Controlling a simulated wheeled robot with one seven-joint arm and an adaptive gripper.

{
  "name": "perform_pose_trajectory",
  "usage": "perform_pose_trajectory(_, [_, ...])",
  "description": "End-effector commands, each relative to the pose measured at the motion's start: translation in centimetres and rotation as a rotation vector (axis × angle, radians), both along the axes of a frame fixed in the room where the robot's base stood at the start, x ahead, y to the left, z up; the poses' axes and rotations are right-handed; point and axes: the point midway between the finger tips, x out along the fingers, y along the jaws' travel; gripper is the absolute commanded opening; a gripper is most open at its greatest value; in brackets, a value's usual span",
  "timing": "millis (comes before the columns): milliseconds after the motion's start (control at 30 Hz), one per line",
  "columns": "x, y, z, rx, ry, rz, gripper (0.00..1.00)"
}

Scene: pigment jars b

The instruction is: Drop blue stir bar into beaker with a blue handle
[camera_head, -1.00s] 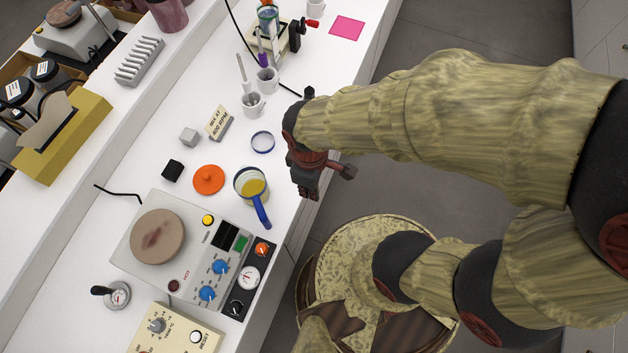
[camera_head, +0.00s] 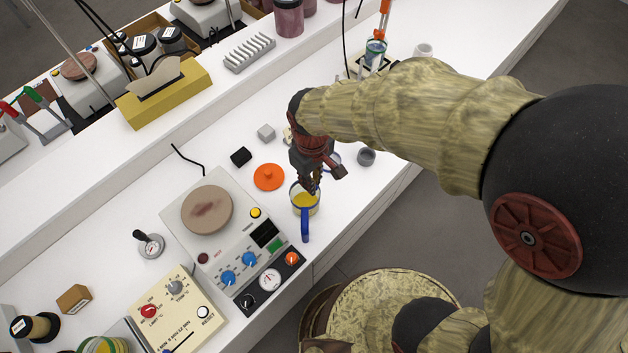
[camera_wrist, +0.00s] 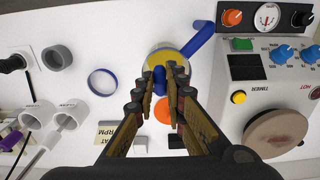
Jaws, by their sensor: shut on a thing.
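The beaker (camera_head: 305,208) has a blue rim, a blue handle and yellow contents. In the wrist view my gripper (camera_wrist: 160,84) is shut on the blue stir bar (camera_wrist: 159,78), which shows between the fingertips against the yellow contents. The fingers hide part of the beaker and the bar. The bar's height above the contents is hard to tell.
A hotplate stirrer (camera_head: 240,240) stands left of the beaker. An orange lid (camera_head: 268,177), a black cube (camera_head: 241,157) and a grey cube (camera_head: 266,132) lie behind it.

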Motion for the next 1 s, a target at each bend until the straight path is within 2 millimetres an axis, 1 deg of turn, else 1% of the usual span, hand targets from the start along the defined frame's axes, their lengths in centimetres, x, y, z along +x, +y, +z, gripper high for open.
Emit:
perform_pose_trajectory(33, [0.0, 0.0, -1.0, -0.001, 0.001, 0.000, 0.05])
perform_pose_trajectory(300, [0.0, 0.0, -3.9, -0.001, 0.001, 0.001, 0.05])
perform_pose_trajectory(433, [0.0, 0.0, -4.4, -0.001, 0.001, 0.001, 0.05])
perform_pose_trajectory(667, [0.0, 0.0, -4.3, 0.000, 0.000, 0.001, 0.05])
perform_pose_trajectory(700, [0.0, 0.0, -4.3, 0.000, 0.000, 0.001, 0.14])
perform_pose_trajectory(1000, [0.0, 0.0, -4.3, 0.000, 0.000, 0.001, 0.31])
